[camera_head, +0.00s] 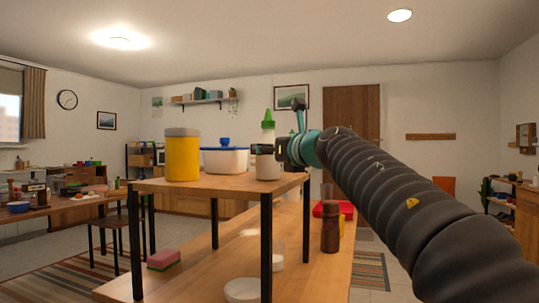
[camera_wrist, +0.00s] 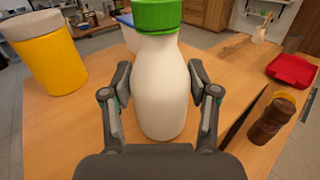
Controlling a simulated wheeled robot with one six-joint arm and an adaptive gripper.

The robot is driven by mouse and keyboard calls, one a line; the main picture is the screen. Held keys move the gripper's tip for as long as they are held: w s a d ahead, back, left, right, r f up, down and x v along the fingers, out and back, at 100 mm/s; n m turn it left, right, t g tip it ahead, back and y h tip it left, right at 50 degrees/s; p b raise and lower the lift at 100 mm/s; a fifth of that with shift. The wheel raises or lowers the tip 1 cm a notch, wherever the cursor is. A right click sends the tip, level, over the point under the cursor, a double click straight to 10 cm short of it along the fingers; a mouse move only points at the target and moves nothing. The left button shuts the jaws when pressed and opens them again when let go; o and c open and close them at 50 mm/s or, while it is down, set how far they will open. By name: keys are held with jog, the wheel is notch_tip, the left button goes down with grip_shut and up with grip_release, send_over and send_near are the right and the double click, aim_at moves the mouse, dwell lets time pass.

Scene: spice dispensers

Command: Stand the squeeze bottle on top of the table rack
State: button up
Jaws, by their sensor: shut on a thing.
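The squeeze bottle (camera_head: 268,166) is white with a green cap and nozzle. It is upright at the right part of the table rack's wooden top (camera_head: 220,184). In the wrist view the bottle (camera_wrist: 161,90) stands between my two fingers, its base over the wood. My gripper (camera_head: 284,150) comes from the right and is shut on the bottle's body; the fingers also show in the wrist view (camera_wrist: 160,80). The base looks level with the rack top, but I cannot tell whether it touches.
A yellow jar with a grey lid (camera_head: 182,156) and a white container with a blue lid (camera_head: 226,159) stand on the rack to the left. Below on the table are a brown bottle (camera_head: 330,228), a red container (camera_wrist: 291,70), a pink-green sponge (camera_head: 164,260) and a white bowl (camera_head: 241,290).

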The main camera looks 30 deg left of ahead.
jog(key=o, duration=1.4)
jog(key=shift+c, duration=0.2)
jog(key=shift+s+d, duration=0.1)
jog(key=shift+d, duration=0.05)
jog(key=b+v, duration=0.2)
jog(key=v, duration=0.9)
jog(key=shift+s+d, duration=0.2)
jog(key=shift+d, duration=0.1)
jog(key=shift+r, duration=0.1)
